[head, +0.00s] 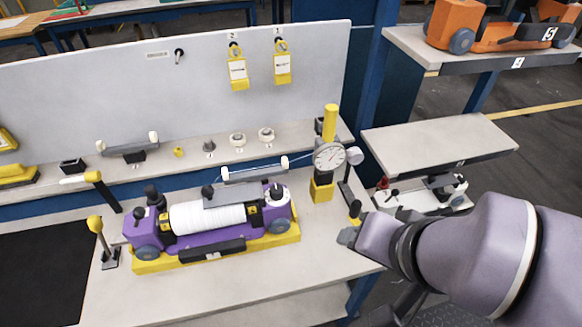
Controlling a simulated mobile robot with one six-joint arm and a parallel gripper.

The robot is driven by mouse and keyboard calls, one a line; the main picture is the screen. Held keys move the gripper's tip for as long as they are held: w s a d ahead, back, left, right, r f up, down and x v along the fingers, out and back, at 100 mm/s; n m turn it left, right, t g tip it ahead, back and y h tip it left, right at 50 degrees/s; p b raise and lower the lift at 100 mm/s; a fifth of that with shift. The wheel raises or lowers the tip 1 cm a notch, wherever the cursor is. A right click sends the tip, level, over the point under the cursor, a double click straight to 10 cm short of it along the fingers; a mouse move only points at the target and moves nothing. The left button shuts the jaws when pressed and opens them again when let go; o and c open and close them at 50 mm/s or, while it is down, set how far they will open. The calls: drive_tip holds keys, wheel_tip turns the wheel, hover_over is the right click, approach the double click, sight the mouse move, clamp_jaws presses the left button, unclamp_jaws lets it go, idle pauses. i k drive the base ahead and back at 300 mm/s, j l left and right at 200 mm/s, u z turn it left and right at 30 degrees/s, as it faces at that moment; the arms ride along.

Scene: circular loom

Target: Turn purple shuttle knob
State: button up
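The purple shuttle (212,239) sits on a yellow base (222,252) on the bench, left of centre, and carries a white thread roll (207,218). Black knobs stand on it, one pair at its left end (152,196) and one at its right end (277,191). I cannot tell which of them is the task's knob. My arm reaches in from the right. My gripper (348,237) is at the bench's right edge, apart from the shuttle and to its right. Its fingers are too small and partly hidden to show whether they are open.
A dial gauge (329,157) on a yellow post stands behind the shuttle's right end. Another yellow-knobbed lever (96,225) stands left of the shuttle. Bare bench lies between the shuttle and my gripper.

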sight(275, 191)
drive_tip(key=u, duration=1.2)
drive_tip(key=i+j+u, duration=0.1)
drive_tip(key=i+j, duration=0.2)
drive_tip(key=j, duration=0.25)
drive_tip(key=i+j+u, duration=0.15)
drive_tip(key=i+j, duration=0.15)
drive_tip(key=j, duration=0.25)
drive_tip(key=i+j+u, duration=0.1)
drive_tip(key=i+j, duration=0.25)
drive_tip(key=j, duration=0.15)
drive_tip(key=z, duration=2.15)
drive_tip(key=l, duration=0.35)
drive_tip(key=i+z, duration=0.05)
